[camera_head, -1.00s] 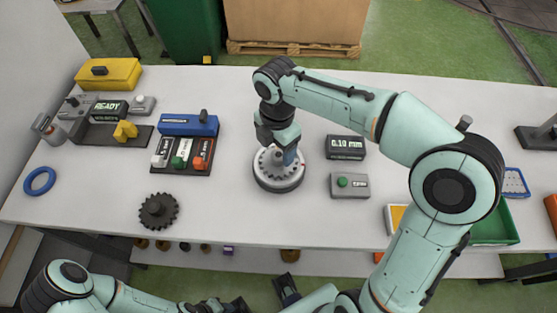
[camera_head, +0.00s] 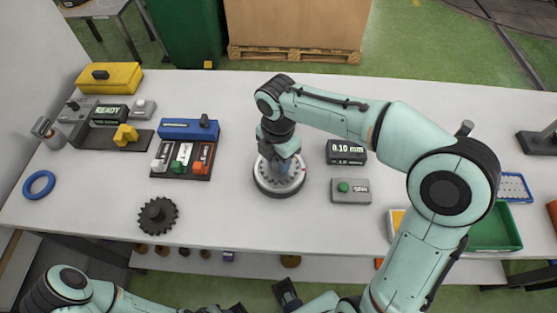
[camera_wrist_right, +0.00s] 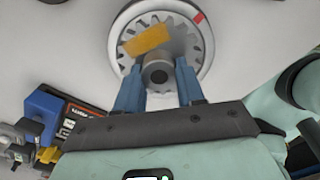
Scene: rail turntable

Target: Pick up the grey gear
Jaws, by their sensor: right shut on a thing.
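The grey gear (camera_wrist_right: 185,50) lies flat on a round white-rimmed turntable (camera_head: 279,192) at the middle of the table. Its toothed edge and raised hub (camera_wrist_right: 157,75) show in the right wrist view, with an orange-yellow patch (camera_wrist_right: 147,40) across its face. My right gripper (camera_wrist_right: 158,88) points down at it, one blue finger on each side of the hub, shut on it. In the head view my right gripper (camera_head: 284,165) covers most of the gear. My left arm runs along the bottom edge, its gripper (camera_head: 235,308) mostly cut off.
A dark gear (camera_head: 158,215) lies front left, a blue ring (camera_head: 39,184) farther left. A blue box (camera_head: 188,130) and a switch panel (camera_head: 181,168) stand left of the turntable. A display (camera_head: 346,152) and green-button box (camera_head: 350,190) stand close on its right. A green tray (camera_head: 505,225) is far right.

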